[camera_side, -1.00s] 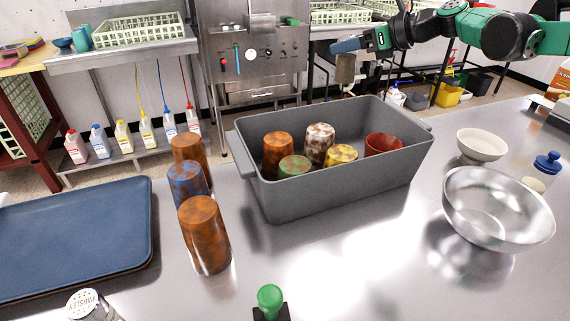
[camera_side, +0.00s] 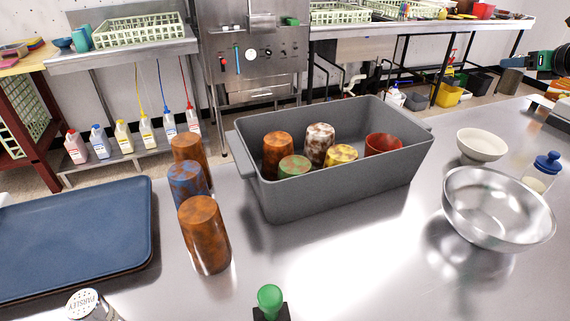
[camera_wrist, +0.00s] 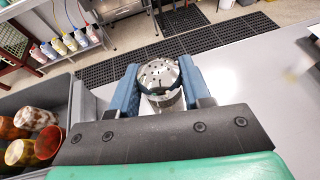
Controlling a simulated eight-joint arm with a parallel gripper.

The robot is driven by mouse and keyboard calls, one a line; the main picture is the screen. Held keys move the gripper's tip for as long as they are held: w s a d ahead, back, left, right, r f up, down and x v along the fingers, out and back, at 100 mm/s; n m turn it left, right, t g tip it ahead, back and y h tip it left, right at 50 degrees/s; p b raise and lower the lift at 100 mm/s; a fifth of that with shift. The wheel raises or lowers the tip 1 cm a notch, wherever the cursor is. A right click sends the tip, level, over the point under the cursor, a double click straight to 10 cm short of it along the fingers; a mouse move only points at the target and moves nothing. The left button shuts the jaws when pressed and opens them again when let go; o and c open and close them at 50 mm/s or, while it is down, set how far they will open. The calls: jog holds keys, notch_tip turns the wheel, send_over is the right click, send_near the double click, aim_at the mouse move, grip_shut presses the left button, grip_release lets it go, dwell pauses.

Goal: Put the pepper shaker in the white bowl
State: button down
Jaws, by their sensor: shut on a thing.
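The pepper shaker (camera_wrist: 160,76) has a silver perforated top and is held between the two blue fingers of my gripper (camera_wrist: 163,90) in the wrist view. In the side view my gripper (camera_side: 522,63) is at the far right edge, partly cut off. A brownish shape of the shaker (camera_side: 511,78) hangs below it, high above the table's back right. The white bowl (camera_side: 482,147) stands upright on the steel table at the right, nearer the camera than my gripper. Its inside looks empty.
A steel bowl (camera_side: 470,215) stands just in front of the white bowl, and a blue-topped jar (camera_side: 541,175) is to its right. A grey bin (camera_side: 340,190) with several cups is to its left. More cups and a blue tray (camera_side: 70,235) stand further left.

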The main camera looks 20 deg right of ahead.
notch_tip(320, 180, down, 17)
jog(key=shift+r, duration=0.1)
dwell(0.4)
jog(key=shift+c, duration=2)
grip_release()
jog(key=shift+f, duration=0.2)
jog(key=shift+r, duration=0.1)
